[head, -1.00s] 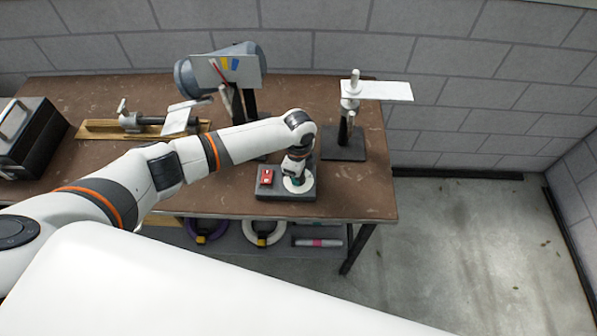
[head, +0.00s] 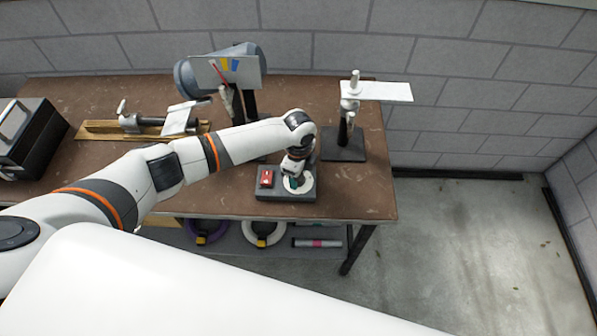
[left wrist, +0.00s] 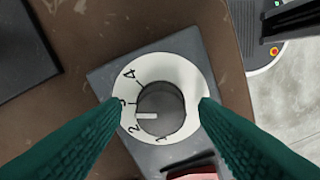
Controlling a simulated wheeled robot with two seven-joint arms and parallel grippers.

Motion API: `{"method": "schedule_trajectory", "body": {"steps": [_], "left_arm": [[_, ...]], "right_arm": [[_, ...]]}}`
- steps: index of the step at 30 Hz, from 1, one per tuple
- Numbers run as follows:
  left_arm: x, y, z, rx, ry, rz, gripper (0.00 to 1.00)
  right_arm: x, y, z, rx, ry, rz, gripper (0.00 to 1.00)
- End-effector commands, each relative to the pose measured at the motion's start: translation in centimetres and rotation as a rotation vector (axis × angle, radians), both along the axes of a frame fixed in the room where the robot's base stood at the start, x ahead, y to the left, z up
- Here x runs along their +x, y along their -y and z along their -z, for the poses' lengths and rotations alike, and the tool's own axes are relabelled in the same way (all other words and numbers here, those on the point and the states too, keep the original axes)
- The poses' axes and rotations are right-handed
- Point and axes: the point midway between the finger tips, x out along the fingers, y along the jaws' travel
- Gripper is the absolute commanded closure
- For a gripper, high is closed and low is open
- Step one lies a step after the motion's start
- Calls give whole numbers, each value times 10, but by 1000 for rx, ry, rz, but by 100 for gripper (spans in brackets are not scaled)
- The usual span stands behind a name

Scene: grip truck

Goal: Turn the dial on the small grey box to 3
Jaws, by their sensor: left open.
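The small grey box (head: 287,196) sits near the front right edge of the brown bench; it also fills the middle of the left wrist view (left wrist: 105,72). On it is a round white dial plate (left wrist: 185,72) marked 1 to 4, with a dark grey knob (left wrist: 165,98) at its centre. The knob's white mark (left wrist: 146,116) points left, between the 2 and the 3. My left gripper (left wrist: 160,106) is open, with its green fingers on either side of the knob and clear of it. In the head view the gripper (head: 294,184) is just above the dial, partly hiding it.
A red switch (head: 266,178) is on the box beside the dial. Behind stand a grey drum-like device (head: 180,78) and a stand with a white plate (head: 376,90). A wooden board with a clamp (head: 100,130) and a black box (head: 35,140) lie left. Rings are below.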

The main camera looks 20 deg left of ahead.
Motion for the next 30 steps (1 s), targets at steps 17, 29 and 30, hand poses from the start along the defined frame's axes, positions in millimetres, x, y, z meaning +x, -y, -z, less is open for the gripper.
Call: {"method": "schedule_trajectory", "body": {"steps": [17,29,30], "left_arm": [[1,0,-85,-1,5,1,45],[0,0,-120,0,0,0,45],[0,0,-120,0,0,0,45]], "right_arm": [[0,0,20,0,0,0,100],[0,0,25,-1,0,0,100],[0,0,25,-1,0,0,100]]}}
